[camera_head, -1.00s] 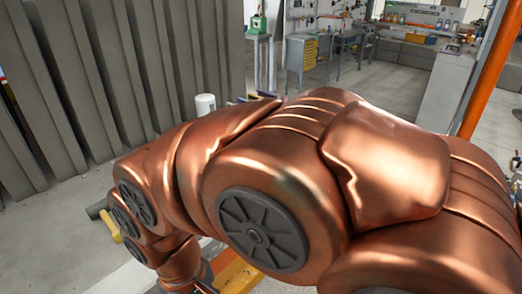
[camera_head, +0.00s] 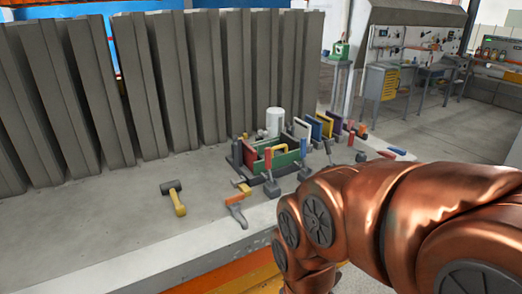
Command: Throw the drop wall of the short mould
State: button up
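A cluster of small mould parts stands on the concrete bench top, near its front edge. It has a green-walled box (camera_head: 286,160) with a red piece in it, and upright white, blue, yellow and purple panels (camera_head: 318,128) behind and to its right. Several dark-footed levers stand along its front. I cannot tell which part is the short mould or its drop wall. My copper arm enters from the right, in front of the bench, and hides the area below. My gripper is beyond the lower picture edge.
A mallet with a yellow handle (camera_head: 179,204) and a red-handled tool (camera_head: 237,212) lie on the bench (camera_head: 110,215), left of the cluster. A white cylinder (camera_head: 275,122) stands behind it. Tall grey slabs (camera_head: 150,85) line the back. The bench's left front is clear.

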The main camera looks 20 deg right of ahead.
aim_at(287, 158)
jog(key=z, duration=0.2)
jog(key=i, duration=1)
jog(key=z, duration=0.55)
